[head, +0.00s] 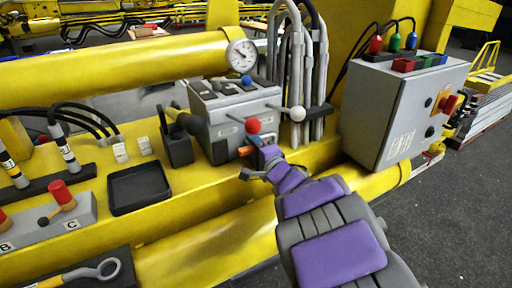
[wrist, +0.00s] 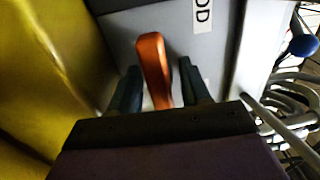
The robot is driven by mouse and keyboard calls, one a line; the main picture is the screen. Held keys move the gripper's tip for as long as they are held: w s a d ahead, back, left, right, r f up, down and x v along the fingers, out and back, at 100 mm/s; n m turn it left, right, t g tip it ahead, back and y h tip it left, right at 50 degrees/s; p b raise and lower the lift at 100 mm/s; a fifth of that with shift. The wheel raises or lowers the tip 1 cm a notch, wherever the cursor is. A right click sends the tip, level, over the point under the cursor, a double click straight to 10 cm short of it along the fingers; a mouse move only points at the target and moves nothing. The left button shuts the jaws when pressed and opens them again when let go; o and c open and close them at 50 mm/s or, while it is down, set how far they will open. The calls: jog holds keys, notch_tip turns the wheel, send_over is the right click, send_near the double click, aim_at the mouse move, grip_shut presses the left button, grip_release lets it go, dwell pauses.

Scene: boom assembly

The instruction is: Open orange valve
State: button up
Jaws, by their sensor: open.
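The orange valve handle (wrist: 153,62) stands upright in the middle of the wrist view, in front of a grey panel. My gripper (wrist: 160,88) is open, with one dark finger on each side of the handle. Gaps show between the handle and both fingers, and its lower end is between them. In the head view, a small part of the orange valve (head: 246,151) shows at the lower front of the grey valve box (head: 228,108). My gripper (head: 257,162) is right at it and hides part of it.
A red ball knob (head: 253,126) sits just above my gripper, with a white ball knob (head: 297,113) to the right. A grey control box (head: 385,115) stands further right. A yellow pipe (head: 215,235) runs below my arm. A black tray (head: 139,189) lies left.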

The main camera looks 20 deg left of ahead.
jog(key=shift+s+a, duration=0.15)
jog(key=shift+a, duration=0.4)
jog(key=shift+c, duration=1.1)
jog(key=shift+d+f, duration=0.15)
jog(key=shift+d, duration=0.3)
jog(key=c, duration=0.5)
grip_shut()
